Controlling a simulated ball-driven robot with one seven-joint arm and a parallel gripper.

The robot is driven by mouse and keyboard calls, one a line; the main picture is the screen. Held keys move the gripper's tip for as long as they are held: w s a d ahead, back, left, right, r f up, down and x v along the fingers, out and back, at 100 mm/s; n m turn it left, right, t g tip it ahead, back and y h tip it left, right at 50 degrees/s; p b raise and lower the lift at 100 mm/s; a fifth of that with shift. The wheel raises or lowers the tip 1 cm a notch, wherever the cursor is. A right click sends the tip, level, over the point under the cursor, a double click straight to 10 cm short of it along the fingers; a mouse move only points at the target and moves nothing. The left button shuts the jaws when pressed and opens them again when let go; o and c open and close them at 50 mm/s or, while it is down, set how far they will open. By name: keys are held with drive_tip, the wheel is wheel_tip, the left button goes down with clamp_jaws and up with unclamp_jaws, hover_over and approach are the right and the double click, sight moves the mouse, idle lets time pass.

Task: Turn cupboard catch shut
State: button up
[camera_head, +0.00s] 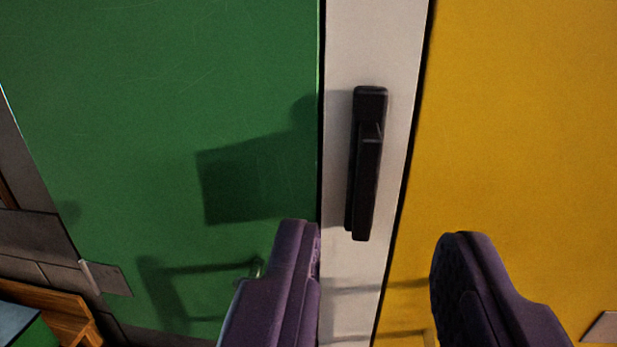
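The cupboard catch (366,165) is a black handle on a pale upright strip (345,270) between a green panel (150,80) and a yellow panel (520,130). Its lever lies nearly along the strip, tilted slightly, with its lower end hanging down. My gripper (378,240) shows two purple fingers at the bottom of the view, spread wide apart with nothing between them but the strip behind. The catch appears above and between the fingertips, and they do not appear to touch it. The depth gap is hard to judge.
Shadows of my arm fall on the green panel. A metal hinge-like piece (105,278) sits at its lower left edge. Wooden furniture (55,310) stands at the bottom left. A small pale plate (601,328) shows at the lower right.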

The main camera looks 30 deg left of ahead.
sight(369, 170)
drive_tip(key=p+x, duration=0.1)
drive_tip(key=x, duration=0.6)
drive_tip(key=shift+w+a, duration=0.1)
drive_tip(key=shift+w, duration=0.2)
clamp_jaws()
